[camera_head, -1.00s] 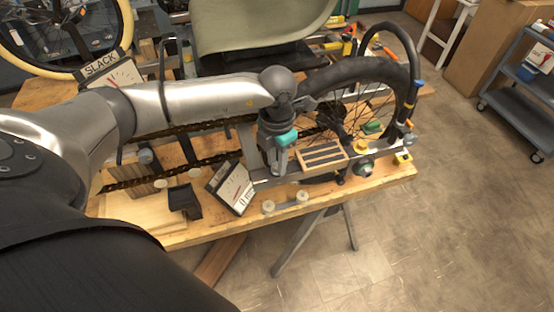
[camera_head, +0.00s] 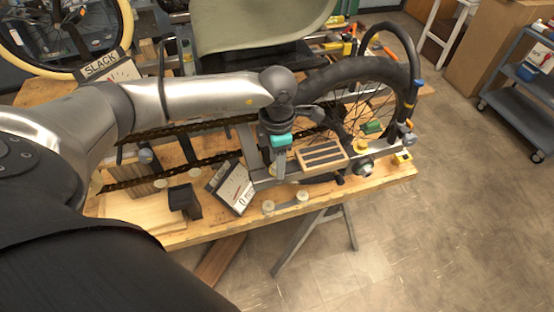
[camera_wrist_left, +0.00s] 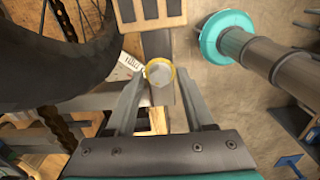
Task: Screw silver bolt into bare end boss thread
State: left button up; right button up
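My left gripper (camera_head: 279,177) points down at the front rail of the trike frame, just left of the slotted wooden block. In the left wrist view its two fingertips (camera_wrist_left: 160,76) stand on either side of a round silver bolt head (camera_wrist_left: 160,74) with a yellow ring around it. The fingers appear closed on the bolt. The bolt is over the grey frame rail (camera_wrist_left: 158,42). The boss thread and bolt shank are hidden beneath, so I cannot tell how deep the bolt sits. My right gripper is not identifiable in view.
The slotted wooden block (camera_head: 321,157) is close to the right of my gripper. A gauge card (camera_head: 231,188) is close on the left. The black wheel (camera_head: 345,73) stands behind. A chain (camera_head: 180,124) runs along the bench (camera_head: 210,233). A blue-grey cart (camera_head: 520,92) stands far right.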

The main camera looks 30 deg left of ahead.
pick_arm(q)
jog(key=shift+o, duration=0.6)
notch_tip(320, 180, up, 12)
dwell(0.8)
